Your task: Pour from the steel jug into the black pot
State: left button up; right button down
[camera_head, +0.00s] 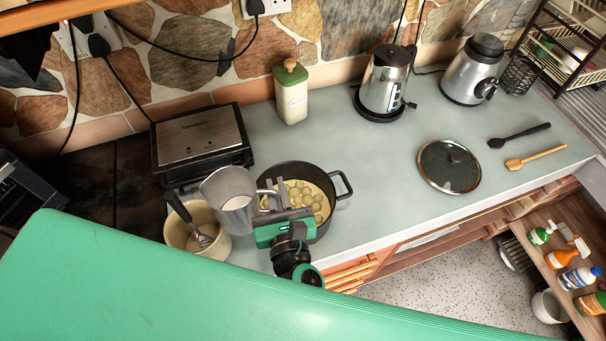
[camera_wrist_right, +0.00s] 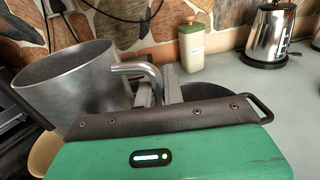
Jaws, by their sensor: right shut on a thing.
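The steel jug (camera_head: 232,208) is held in the air left of the black pot, above the beige bowl's right side; it also shows in the wrist view (camera_wrist_right: 78,88). My right gripper (camera_head: 274,200) is shut on the jug's handle, with its fingers also in the wrist view (camera_wrist_right: 158,84). The jug's mouth faces up with a slight lean; its contents cannot be made out. The black pot (camera_head: 340,200) stands on the counter with pale round pieces in it, partly hidden by my right gripper. My left gripper is not in view.
A beige bowl (camera_head: 175,232) with a ladle (camera_head: 181,208) stands below the jug. A black and steel appliance (camera_head: 200,140) is behind it. Counter between pot and lid is clear.

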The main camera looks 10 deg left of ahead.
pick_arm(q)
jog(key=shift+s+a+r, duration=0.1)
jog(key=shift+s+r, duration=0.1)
pick_arm(e)
jog(key=shift+s+a+r+y, duration=0.1)
jog(key=shift+s+a+y, duration=0.2)
jog(key=shift+s+a, duration=0.3)
jog(key=shift+d, duration=0.1)
